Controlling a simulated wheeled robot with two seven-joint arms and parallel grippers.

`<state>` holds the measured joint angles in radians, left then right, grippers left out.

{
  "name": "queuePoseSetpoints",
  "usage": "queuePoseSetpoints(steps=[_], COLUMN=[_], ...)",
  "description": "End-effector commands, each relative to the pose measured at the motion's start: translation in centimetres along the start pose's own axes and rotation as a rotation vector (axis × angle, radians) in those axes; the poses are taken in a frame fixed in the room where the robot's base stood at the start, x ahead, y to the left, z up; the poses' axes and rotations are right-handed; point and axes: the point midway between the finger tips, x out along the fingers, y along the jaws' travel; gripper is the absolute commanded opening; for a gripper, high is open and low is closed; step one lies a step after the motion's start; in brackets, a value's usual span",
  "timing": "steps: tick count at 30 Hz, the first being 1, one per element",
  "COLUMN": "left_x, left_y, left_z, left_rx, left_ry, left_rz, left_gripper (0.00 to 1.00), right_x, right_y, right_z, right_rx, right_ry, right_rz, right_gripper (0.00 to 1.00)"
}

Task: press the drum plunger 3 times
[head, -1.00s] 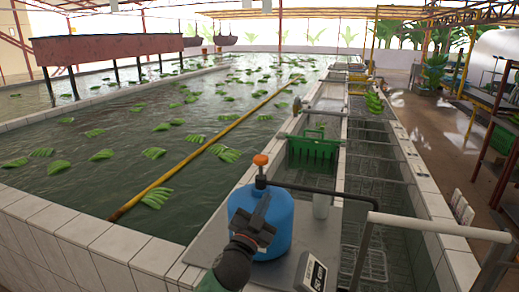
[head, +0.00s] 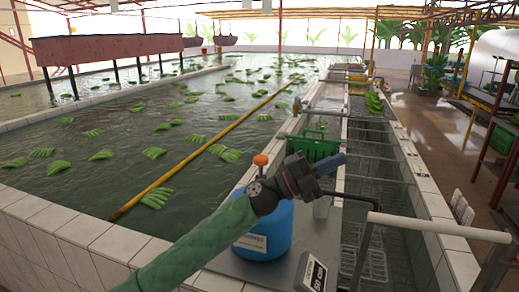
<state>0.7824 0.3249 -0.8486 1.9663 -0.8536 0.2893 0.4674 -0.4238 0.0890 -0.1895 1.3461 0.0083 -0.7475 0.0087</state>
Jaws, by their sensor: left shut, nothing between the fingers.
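The blue drum (head: 279,232) stands on a grey counter beside the water tank. Its plunger has an orange knob (head: 260,160) on top, raised above the drum. My left gripper (head: 335,161) is shut and empty, right of the knob, with its fingers pointing right. My left wrist and forearm pass in front of the drum and hide its top and most of the plunger's stem. I cannot tell whether the wrist touches the drum. My right gripper is out of view.
A scale with a display (head: 312,274) sits at the counter's front. A green crate (head: 318,146) is behind. Green banana clusters float in the tank on the left.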

Motion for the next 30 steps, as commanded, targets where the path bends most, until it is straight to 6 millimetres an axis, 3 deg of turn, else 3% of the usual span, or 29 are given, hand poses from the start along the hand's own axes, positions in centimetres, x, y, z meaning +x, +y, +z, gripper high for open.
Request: queuePoseSetpoints(steps=[6,14,22,30], left_x=[1.9,2.8,2.1,0.3], left_y=[0.6,1.5,2.0,1.2], left_z=[-0.8,-0.8,0.6,3.2], left_rx=[0.095,0.197,0.293,0.377], left_ry=[0.145,0.288,0.394,0.451], left_rz=[0.166,0.387,0.644,0.922], left_gripper=[0.0,0.0,0.0,0.0], right_x=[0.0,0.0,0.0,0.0], right_y=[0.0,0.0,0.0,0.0], right_z=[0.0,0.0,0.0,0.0], right_rx=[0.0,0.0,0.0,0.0], right_ry=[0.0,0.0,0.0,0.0], right_rz=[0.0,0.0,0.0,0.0], right_gripper=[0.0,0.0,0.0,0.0])
